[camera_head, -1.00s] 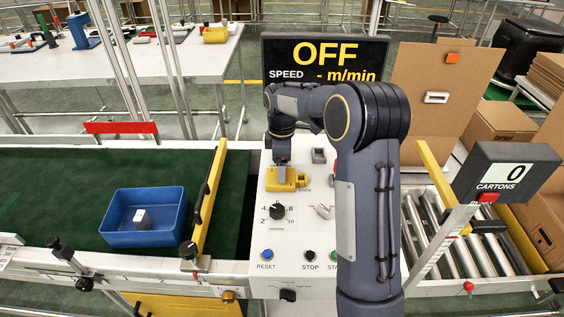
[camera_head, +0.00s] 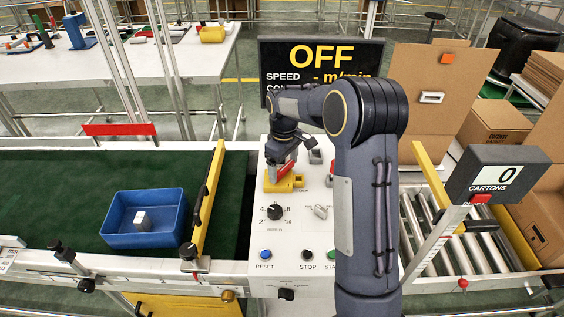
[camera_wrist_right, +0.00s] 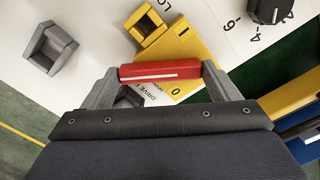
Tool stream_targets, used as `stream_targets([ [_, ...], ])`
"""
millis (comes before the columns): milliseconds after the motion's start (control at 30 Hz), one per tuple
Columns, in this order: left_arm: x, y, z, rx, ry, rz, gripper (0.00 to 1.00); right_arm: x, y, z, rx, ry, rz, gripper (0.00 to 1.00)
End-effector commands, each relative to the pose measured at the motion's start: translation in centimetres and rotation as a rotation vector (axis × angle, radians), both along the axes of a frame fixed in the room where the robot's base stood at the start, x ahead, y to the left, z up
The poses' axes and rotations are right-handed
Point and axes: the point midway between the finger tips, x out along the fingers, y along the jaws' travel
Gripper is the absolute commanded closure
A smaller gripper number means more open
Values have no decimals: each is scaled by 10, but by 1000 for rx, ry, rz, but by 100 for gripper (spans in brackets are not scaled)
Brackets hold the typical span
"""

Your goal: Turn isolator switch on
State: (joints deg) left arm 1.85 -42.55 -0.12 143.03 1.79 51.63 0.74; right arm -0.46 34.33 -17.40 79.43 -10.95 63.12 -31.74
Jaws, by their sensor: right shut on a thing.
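The isolator switch is a yellow plate (camera_head: 280,185) on the white control panel, with a red handle (camera_wrist_right: 160,70) that bears a white line. In the right wrist view the plate shows the marks "0" and "I", and the handle lies across the picture between the two grey fingers. My right gripper (camera_wrist_right: 160,78) is shut on the red handle, a finger at each end. In the head view my right gripper (camera_head: 284,167) hides part of the switch. The display (camera_head: 320,60) behind reads OFF. My left gripper is not in view.
The panel also holds a black speed knob (camera_head: 275,211), a grey toggle (camera_head: 320,211) and a blue reset button (camera_head: 265,254). A blue bin (camera_head: 143,235) sits on the green belt (camera_head: 60,190) at left. Rollers (camera_head: 425,225) and a cartons counter (camera_head: 497,175) are at right.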

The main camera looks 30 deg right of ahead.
Motion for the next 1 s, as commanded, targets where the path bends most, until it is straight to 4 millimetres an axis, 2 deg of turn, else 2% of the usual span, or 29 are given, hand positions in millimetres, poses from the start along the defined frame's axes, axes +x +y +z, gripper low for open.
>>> stream_targets([
  [600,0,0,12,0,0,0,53,-11,-2,2,-1,-3,-581,41],
  [1000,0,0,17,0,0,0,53,-17,0,2,0,-5,-861,41],
])
